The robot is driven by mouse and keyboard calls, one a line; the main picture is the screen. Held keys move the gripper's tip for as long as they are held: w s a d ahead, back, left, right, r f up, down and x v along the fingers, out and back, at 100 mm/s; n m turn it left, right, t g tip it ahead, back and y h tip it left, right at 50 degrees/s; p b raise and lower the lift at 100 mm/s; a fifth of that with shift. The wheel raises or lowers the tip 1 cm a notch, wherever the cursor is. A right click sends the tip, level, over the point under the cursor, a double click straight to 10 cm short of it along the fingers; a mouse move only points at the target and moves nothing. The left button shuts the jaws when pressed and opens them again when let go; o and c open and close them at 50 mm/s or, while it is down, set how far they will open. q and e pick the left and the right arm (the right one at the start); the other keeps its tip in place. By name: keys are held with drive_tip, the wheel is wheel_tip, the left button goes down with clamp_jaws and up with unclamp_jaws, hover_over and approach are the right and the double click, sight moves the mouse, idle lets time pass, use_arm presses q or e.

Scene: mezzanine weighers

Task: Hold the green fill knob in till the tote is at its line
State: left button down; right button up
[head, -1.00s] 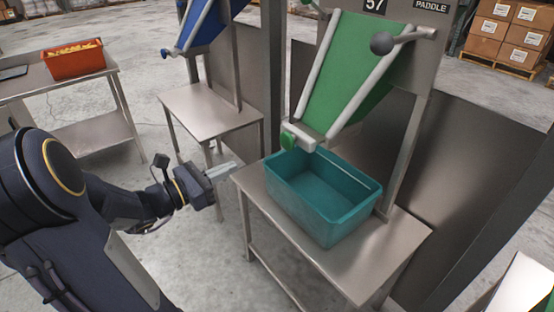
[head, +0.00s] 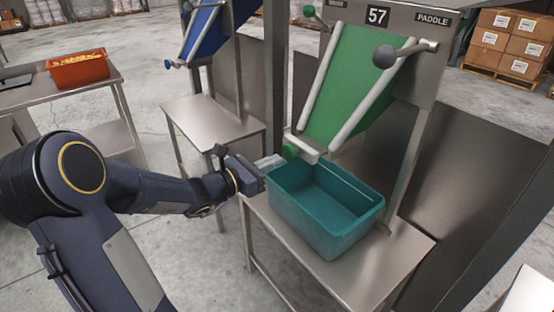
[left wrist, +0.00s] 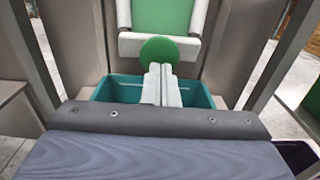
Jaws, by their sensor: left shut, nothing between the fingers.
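The green knob (head: 290,152) sits at the lower left of the green chute's end bar; it also shows in the left wrist view (left wrist: 157,50). My left gripper (head: 278,160) is shut and empty, its fingertips beside the knob. In the left wrist view the fingertips (left wrist: 160,70) overlap the knob's lower edge; I cannot tell whether they touch it. The teal tote (head: 333,232) stands on the steel stand under the chute, and its visible inside looks empty. A faint pale line runs inside its far wall. My right gripper is not in view.
The green chute (head: 350,75) slopes down below a panel marked 57 and PADDLE. A grey ball-ended lever (head: 385,56) and another green knob (head: 309,11) are higher up. A blue chute (head: 200,32) stands left behind, with an orange bin (head: 78,74) on a table.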

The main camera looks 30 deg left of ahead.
sight(287, 153)
use_arm(q)
drive_tip(key=shift+x, duration=0.95)
drive_tip(key=b+x, duration=0.1)
drive_tip(key=x, duration=0.2)
drive_tip(key=shift+w+d, duration=0.1)
drive_tip(key=shift+w, duration=0.05)
drive_tip(key=shift+r, duration=0.1)
drive_tip(key=shift+w+d+r, duration=0.1)
drive_tip(key=shift+r, duration=0.15)
idle(2.8)
idle(3.3)
